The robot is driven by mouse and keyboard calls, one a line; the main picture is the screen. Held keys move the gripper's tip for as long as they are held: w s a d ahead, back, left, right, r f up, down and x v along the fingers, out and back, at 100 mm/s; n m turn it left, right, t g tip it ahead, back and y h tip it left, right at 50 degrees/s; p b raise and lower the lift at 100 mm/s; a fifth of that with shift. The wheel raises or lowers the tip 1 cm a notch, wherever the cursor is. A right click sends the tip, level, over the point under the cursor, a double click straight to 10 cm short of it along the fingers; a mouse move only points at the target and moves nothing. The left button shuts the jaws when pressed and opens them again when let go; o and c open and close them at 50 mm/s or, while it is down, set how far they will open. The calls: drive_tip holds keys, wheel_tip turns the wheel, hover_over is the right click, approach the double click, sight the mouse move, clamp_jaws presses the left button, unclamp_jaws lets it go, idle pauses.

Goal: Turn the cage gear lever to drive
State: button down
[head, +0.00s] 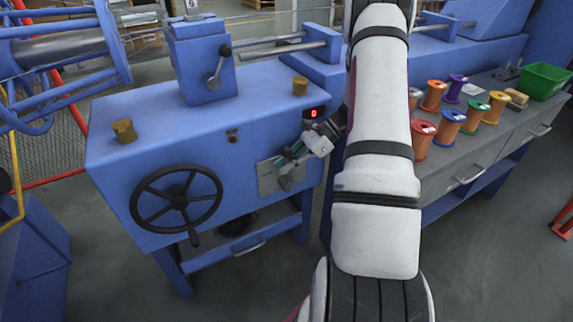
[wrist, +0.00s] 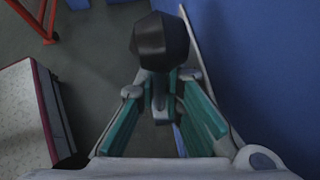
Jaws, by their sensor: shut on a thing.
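A lever with a black faceted knob (wrist: 160,42) shows in the wrist view, between and just beyond my fingertips. My gripper (wrist: 160,90) has its two teal-lined fingers closed on the lever, below the knob. In the head view my gripper (head: 288,164) is at the grey plate (head: 266,182) on the front of the blue machine (head: 150,170). The lever is mostly hidden there by my gripper, so its exact position on the plate cannot be told.
A black handwheel (head: 177,199) is left of the plate. Another black-knobbed lever (head: 219,66) is on the upper blue housing. A small display (head: 314,113) shows a red digit. Coloured spools (head: 422,138) and a green bin (head: 544,80) stand on the right bench.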

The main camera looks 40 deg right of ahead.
sight(287, 147)
drive_tip(key=c, duration=2)
unclamp_jaws()
drive_tip(key=shift+o, duration=0.2)
drive_tip(key=shift+r, duration=0.1)
wheel_tip(287, 147, up, 10)
drive_tip(key=shift+f, duration=0.1)
